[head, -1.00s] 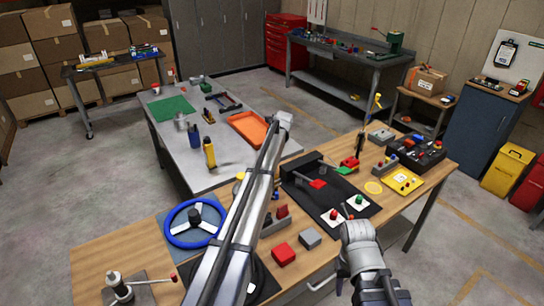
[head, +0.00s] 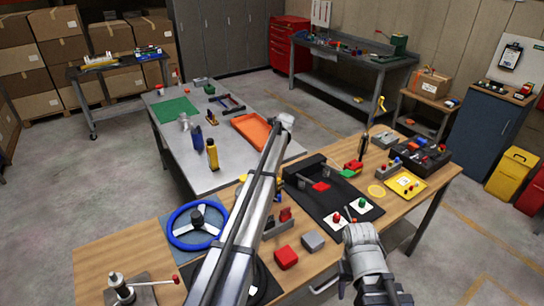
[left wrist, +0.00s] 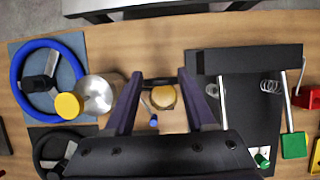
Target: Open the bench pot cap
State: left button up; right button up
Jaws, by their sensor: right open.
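A steel cylinder (left wrist: 98,93) with a yellow round piece (left wrist: 68,105) stands left of the fingers. My right gripper (head: 359,232) is over the bench's front edge, open and empty.
A blue steering wheel (head: 198,225) lies left on the wooden bench (head: 130,244). A black mat (head: 331,199) with a red block is to the right. Red (head: 286,257) and grey (head: 312,241) blocks sit near the front edge. A grey table (head: 222,179) stands behind.

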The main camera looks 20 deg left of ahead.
pick_arm(q)
jog(key=p+v, duration=0.7)
jog(key=v, duration=0.1)
dwell(0.4)
jog(key=shift+f, duration=0.15)
jog(key=s+d+f+n+g+h+b, duration=0.1)
jog(key=s+d+f+n+b, duration=0.35)
jog(key=s+d, duration=0.45)
jog(key=s+d+f+n+b, duration=0.4)
jog(key=s+d, duration=0.3)
jog(key=s, duration=0.5)
jog(key=s+d+f+n+b, duration=0.2)
jog(key=s+d+n, duration=0.1)
jog(key=s, duration=0.5)
jog(key=s+d+f+n+g+h+b, duration=0.1)
jog(key=s+d+f+n+b, duration=0.1)
jog(key=s+n, duration=0.4)
jog(key=s+d+f+n+g+b, duration=0.1)
jog(key=s+d+f+n+b, duration=0.1)
jog(key=s, duration=1)
notch_tip(320, 180, down, 2)
jog(key=shift+d+f+n, duration=0.1)
jog(key=shift+d+n, duration=0.7)
jog(key=shift+n, duration=0.35)
